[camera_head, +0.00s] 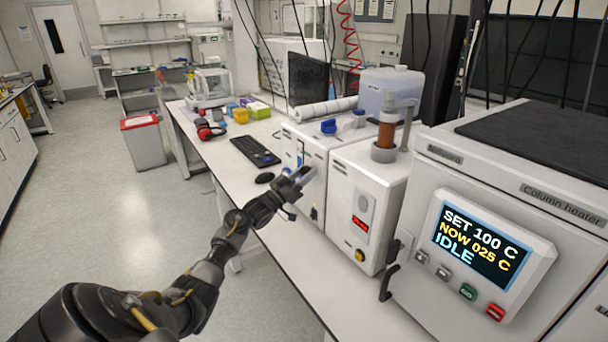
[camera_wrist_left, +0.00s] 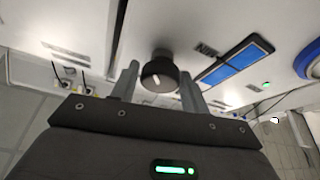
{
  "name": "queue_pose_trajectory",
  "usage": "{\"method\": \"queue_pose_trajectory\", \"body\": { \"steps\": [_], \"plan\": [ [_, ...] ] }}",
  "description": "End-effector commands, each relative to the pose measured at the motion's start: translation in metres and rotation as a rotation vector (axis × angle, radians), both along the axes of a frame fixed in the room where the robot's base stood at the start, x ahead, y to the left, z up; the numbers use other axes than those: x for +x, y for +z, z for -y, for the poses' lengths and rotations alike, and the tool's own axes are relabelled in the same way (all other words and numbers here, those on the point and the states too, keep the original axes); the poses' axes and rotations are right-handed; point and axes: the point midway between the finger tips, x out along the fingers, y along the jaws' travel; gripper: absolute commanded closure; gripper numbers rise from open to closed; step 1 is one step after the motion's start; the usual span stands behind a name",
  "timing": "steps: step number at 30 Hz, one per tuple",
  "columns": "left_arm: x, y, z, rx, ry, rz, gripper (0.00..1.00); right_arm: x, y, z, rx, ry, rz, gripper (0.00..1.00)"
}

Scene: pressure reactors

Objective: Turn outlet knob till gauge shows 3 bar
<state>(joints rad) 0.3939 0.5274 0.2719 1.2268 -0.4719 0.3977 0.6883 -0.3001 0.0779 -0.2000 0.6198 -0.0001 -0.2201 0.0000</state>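A dark round knob (camera_wrist_left: 159,74) with a white pointer mark sits on the white face of a unit in the left wrist view. My left gripper (camera_wrist_left: 160,70) has its two fingers apart, one on each side of the knob; I cannot tell whether they touch it. In the head view my left gripper (camera_head: 300,177) is in front of the white box (camera_head: 312,140) with blue fittings on top, and it hides the knob there. I cannot make out a gauge reading in either view. My right gripper is not in view.
A keyboard (camera_head: 255,151) and a mouse (camera_head: 264,178) lie on the bench. A blue panel (camera_wrist_left: 237,62) is beside the knob.

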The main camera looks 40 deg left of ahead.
Motion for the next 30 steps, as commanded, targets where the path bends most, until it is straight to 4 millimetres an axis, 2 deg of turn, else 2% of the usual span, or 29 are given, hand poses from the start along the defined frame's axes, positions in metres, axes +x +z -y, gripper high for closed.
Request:
{"method": "queue_pose_trajectory", "body": {
  "steps": [1, 3, 14, 17, 27, 30],
  "plan": [
    [0.000, 0.000, 0.000, 0.000, 0.000, 0.000, 0.47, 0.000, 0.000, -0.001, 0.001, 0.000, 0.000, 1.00],
    [0.000, 0.000, 0.000, 0.000, 0.000, 0.000, 0.39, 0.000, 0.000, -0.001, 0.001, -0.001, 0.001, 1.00],
    [-0.005, -0.003, -0.001, 0.001, 0.000, 0.000, 0.39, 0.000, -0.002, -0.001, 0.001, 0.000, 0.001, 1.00],
    [-0.017, -0.010, -0.003, 0.001, 0.000, -0.001, 0.39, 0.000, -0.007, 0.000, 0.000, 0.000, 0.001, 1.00],
    [-0.077, -0.035, -0.015, 0.002, 0.000, -0.001, 0.39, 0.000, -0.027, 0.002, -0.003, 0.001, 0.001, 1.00],
    [-0.088, -0.039, -0.018, 0.001, 0.000, -0.001, 0.39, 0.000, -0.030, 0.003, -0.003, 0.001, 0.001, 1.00]
  ]
}}
